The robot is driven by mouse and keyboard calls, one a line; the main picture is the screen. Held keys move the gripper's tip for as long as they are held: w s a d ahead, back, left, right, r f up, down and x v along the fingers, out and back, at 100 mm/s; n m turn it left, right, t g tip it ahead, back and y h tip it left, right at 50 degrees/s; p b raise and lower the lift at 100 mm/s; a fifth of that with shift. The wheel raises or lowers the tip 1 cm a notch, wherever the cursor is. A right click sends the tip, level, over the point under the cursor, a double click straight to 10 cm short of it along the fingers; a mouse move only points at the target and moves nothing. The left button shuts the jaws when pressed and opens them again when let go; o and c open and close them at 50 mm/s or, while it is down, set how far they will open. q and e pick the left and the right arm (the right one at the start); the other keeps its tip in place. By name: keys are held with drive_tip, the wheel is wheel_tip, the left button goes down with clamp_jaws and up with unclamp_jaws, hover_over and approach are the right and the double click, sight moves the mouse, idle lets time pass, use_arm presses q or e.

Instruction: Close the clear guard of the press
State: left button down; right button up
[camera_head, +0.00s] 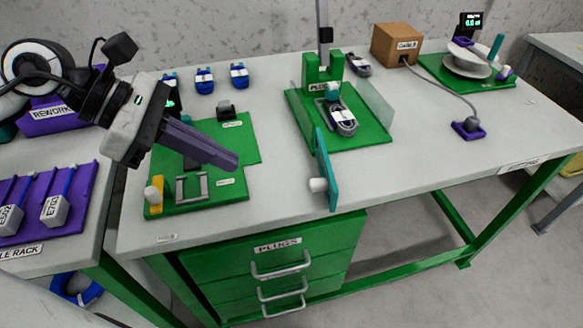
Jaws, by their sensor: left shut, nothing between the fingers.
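The press (323,70) is green and stands at the middle of the table on a green base plate (362,137). A grey coiled cable with a teal plug (342,122) lies on the plate under it. Clear panels stand at the sides, one on the right (375,103). The guard door (327,172) is a teal-edged panel with a white knob (318,185). It stands open, swung out from the plate's front left toward the table's front edge. My left gripper (236,162) has purple fingers, shut and empty, left of the door and apart from it. My right gripper is not in view.
A green fixture board (240,140) with a grey handle lies below my left gripper. Blue plugs (204,80) stand behind it. A brown box (397,44), a grey cable end in a purple holder (468,127) and a spool (468,63) are at right. The front right tabletop is clear.

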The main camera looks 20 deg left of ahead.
use_arm(q)
drive_tip(key=p+x, duration=0.2)
drive_tip(key=x, duration=0.7)
drive_tip(key=shift+d, duration=0.15)
drive_tip(key=d, duration=0.1)
drive_tip(key=w+d+p, duration=0.1)
drive_tip(key=shift+w+d, duration=0.25)
drive_tip(key=shift+d, duration=0.15)
drive_tip(key=shift+w+d+f, duration=0.1)
drive_tip(key=shift+w+d, duration=0.05)
drive_tip(key=shift+d, duration=0.15)
drive_tip(key=shift+d, duration=0.1)
drive_tip(key=shift+d, duration=0.1)
